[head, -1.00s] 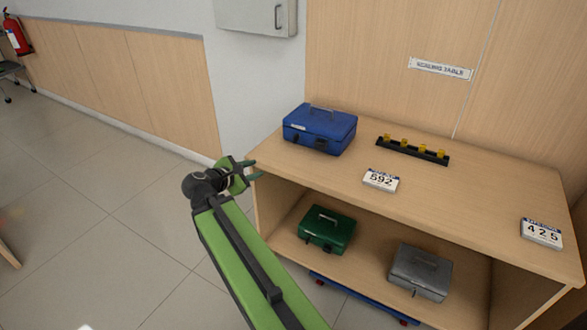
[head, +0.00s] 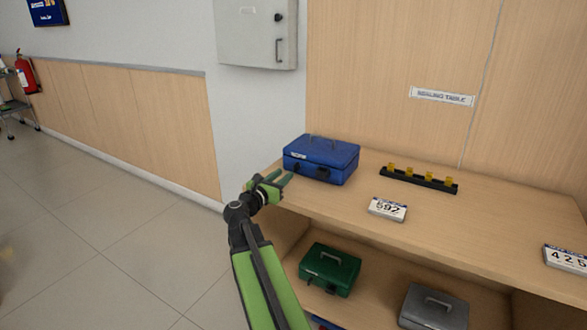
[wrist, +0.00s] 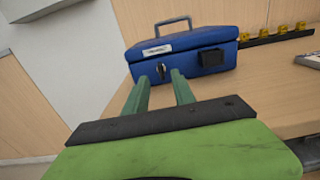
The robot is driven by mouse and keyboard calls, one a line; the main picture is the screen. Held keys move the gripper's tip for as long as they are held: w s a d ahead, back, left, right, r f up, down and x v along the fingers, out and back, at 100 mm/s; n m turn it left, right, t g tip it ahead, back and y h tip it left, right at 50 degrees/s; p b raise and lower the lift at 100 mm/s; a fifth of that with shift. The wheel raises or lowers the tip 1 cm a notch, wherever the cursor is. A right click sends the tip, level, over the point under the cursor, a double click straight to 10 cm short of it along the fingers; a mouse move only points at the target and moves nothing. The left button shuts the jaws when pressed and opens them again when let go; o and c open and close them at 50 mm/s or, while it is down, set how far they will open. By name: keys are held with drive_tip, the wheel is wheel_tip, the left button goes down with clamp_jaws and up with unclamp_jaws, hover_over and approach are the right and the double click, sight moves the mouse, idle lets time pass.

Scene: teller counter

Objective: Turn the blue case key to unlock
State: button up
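The blue case (head: 322,160) stands closed on the left end of the wooden table top, its carry handle up. In the wrist view the blue case (wrist: 183,52) shows its front, with a dark key (wrist: 162,71) at the left, a second small dark piece beside it, and a black latch block (wrist: 212,58) to the right. My gripper (head: 284,180) is at the table's left edge, just short of the case front. In the wrist view its two green fingers (wrist: 161,93) are apart with nothing between them, pointing at the key area.
A black strip with yellow pieces (head: 418,178) lies right of the case. A green case (head: 329,269) and a grey case (head: 433,308) sit on the shelf below. A wall cabinet (head: 257,34) hangs above.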

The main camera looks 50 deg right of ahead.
sight(294, 166)
drive_tip(key=x, duration=0.7)
drive_tip(key=shift+d, duration=0.25)
clamp_jaws()
